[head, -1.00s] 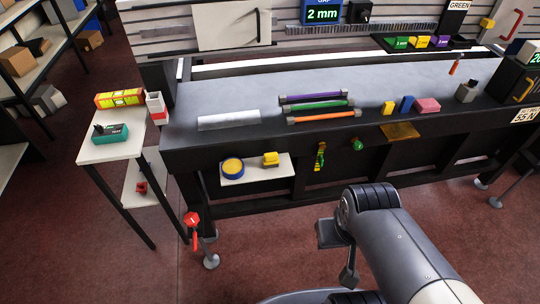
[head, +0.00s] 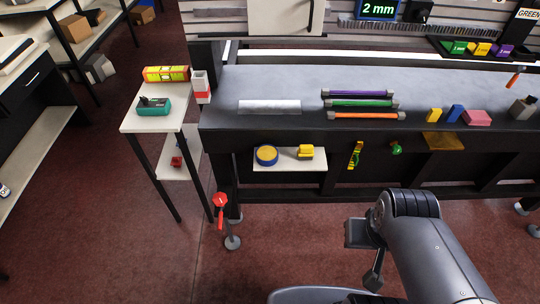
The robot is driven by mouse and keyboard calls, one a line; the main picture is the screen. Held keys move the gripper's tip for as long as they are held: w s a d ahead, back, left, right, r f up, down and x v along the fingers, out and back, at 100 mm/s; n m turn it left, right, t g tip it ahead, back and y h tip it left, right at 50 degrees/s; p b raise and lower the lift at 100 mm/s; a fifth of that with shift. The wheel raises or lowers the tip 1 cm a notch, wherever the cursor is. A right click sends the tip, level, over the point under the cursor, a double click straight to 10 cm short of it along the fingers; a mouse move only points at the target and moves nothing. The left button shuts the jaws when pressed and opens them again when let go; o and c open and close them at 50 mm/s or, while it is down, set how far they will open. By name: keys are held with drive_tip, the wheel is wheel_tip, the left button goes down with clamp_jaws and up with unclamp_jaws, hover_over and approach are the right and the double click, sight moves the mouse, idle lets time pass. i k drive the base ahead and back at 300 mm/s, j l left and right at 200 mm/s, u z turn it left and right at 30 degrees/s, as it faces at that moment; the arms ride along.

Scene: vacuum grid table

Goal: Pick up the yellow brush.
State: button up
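A small yellow object (head: 305,152), which may be the yellow brush, lies on a low white shelf (head: 290,165) under the front of the long grid table. It is too small to make out bristles. A round yellow and blue object (head: 266,155) sits left of it on the same shelf. My gripper (head: 366,256) seems to be the dark end of my arm at the lower right, in front of and apart from the shelf. Its fingers are not clear, and I see nothing held.
The long dark table (head: 300,85) carries coloured rods, blocks and a pale bar. A yellow-green strap (head: 355,154) and a green knob (head: 396,148) are on its front. A white side table (head: 158,121) stands left. A red clamp-like handle (head: 220,205) stands near the shelf. Red floor is open in front.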

sight(305, 152)
drive_tip(key=i+l+u, duration=0.25)
drive_tip(key=i+u, duration=0.15)
drive_tip(key=i+l+u, duration=0.4)
